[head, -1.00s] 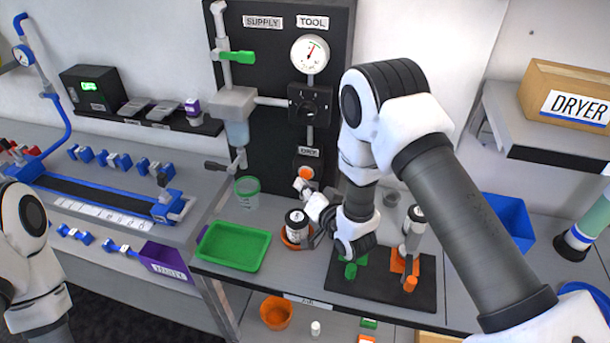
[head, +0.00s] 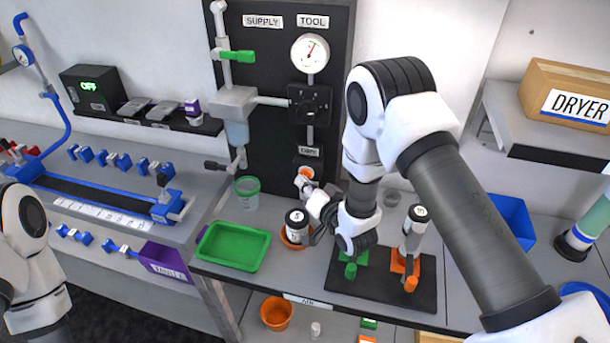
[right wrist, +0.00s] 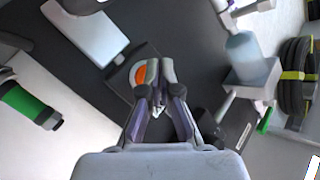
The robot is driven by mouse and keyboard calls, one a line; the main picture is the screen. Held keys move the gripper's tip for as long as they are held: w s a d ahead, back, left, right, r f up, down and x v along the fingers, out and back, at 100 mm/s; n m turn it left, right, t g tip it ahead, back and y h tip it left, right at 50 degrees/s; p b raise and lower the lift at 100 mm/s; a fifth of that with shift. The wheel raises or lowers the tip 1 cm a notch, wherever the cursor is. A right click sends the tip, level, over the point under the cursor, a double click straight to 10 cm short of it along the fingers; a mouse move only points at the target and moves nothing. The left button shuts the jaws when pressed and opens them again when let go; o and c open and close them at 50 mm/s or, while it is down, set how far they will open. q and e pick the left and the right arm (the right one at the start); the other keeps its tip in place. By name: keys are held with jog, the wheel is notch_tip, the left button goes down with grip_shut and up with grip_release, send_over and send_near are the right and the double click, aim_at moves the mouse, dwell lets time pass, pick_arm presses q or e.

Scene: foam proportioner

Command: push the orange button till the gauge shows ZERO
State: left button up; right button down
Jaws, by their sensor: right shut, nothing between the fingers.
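The orange button (head: 306,172) sits on a dark box low on the black panel, under a small label. My right gripper (head: 303,182) is shut and empty, its tips overlapping the button's lower left part in the head view. In the right wrist view the button (right wrist: 140,75) shows just left of the closed fingertips (right wrist: 159,70). I cannot tell whether they touch it. The round white gauge (head: 310,53) is high on the panel; its red needle points up and slightly right. Its lettering is too small to read. My left gripper is out of view.
A white jar (head: 297,226) with a dark lid stands in an orange dish just below my right gripper. A green tray (head: 233,247) and a clear green-rimmed cup (head: 247,192) are to the left. A dark valve block (head: 309,104) is above the button.

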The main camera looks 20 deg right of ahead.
jog(key=shift+w+d, duration=0.25)
jog(key=shift+w, duration=0.1)
dwell(0.3)
jog(key=shift+s+a, duration=0.5)
jog(key=shift+s, duration=0.25)
jog(key=shift+s+a, duration=0.7)
jog(key=shift+s, duration=0.35)
jog(key=shift+s+a, duration=0.7)
jog(key=shift+s, duration=0.35)
